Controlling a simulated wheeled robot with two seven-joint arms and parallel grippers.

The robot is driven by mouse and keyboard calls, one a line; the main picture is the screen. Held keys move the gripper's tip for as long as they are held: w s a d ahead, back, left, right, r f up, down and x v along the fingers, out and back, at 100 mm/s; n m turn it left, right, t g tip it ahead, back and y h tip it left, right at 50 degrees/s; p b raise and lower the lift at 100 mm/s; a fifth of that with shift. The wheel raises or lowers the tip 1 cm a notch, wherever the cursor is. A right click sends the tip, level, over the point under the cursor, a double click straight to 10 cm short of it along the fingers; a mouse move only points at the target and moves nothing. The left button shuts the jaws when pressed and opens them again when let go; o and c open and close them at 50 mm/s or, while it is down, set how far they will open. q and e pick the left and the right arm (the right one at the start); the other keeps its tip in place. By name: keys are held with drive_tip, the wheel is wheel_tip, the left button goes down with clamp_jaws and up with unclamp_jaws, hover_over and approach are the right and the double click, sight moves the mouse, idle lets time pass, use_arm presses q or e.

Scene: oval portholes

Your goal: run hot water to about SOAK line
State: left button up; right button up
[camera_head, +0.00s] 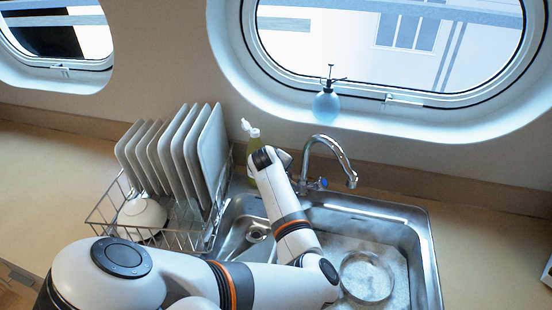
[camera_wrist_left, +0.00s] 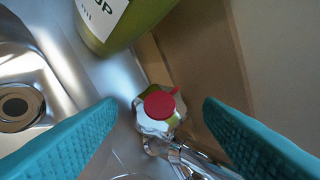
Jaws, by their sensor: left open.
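The chrome faucet (camera_head: 338,150) stands behind the sink, with a blue-marked handle (camera_head: 322,182) on its right side. In the left wrist view, the chrome tap handle with a red cap (camera_wrist_left: 160,105) lies between the teal fingers of my open left gripper (camera_wrist_left: 161,107), with gaps on both sides. In the head view my left wrist (camera_head: 266,160) hides the red cap. The right basin (camera_head: 424,265) holds cloudy, hazy water around a round dish (camera_head: 367,277). I see no clear stream under the spout. I cannot make out a SOAK line. My right gripper is out of view.
A green bottle (camera_wrist_left: 125,18) stands close beside the tap handle; its white top (camera_head: 247,127) shows in the head view. A wire rack (camera_head: 105,215) with several plates and a bowl (camera_head: 141,215) is at left. A blue spray bottle (camera_head: 326,104) is on the sill.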

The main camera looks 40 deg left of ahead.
use_arm(q)
drive_tip(key=b+v, duration=0.1)
drive_tip(key=v, duration=0.8)
idle(0.3)
